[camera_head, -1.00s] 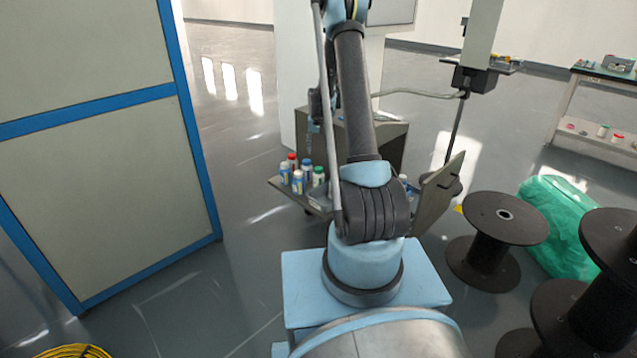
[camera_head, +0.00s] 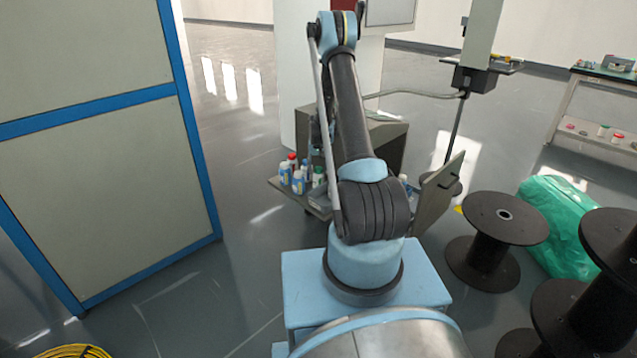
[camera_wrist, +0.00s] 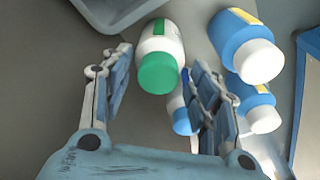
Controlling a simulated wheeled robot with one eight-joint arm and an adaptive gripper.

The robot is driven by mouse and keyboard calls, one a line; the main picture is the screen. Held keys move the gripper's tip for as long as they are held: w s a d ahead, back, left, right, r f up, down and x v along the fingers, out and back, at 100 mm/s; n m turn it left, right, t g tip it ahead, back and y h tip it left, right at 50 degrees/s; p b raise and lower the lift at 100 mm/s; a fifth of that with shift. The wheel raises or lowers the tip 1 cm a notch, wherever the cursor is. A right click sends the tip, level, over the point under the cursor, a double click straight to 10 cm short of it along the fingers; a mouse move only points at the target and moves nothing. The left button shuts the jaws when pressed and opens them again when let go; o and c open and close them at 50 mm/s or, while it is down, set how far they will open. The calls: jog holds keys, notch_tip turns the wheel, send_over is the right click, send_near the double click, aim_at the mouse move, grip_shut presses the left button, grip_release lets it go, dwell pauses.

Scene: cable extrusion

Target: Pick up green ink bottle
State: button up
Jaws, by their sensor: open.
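The green ink bottle (camera_wrist: 163,42), white with a green cap and a green label strip, stands at top centre in the wrist view. My gripper (camera_wrist: 162,62) is open, with one finger on each side of the green cap in the picture; contact cannot be made out. In the head view the green-capped bottle (camera_head: 318,177) stands on a small shelf behind my arm, partly covered by it. My gripper is hard to make out there.
Two blue bottles with white caps (camera_wrist: 237,38) (camera_wrist: 250,95) stand close right of my right finger. A grey tray (camera_wrist: 120,12) is at upper left. A red-capped bottle (camera_head: 292,161) shares the shelf (camera_head: 275,183).

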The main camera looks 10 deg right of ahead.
aim_at(318, 175)
jog(key=shift+w+d+f, duration=0.1)
jog(key=shift+w+f, duration=0.15)
jog(key=shift+f, duration=1.15)
jog(key=shift+w+d+f, duration=0.1)
jog(key=shift+w+f, duration=0.1)
jog(key=shift+f, duration=1.2)
jog(key=c, duration=1)
jog(key=shift+o, duration=0.2)
jog(key=shift+r, duration=0.1)
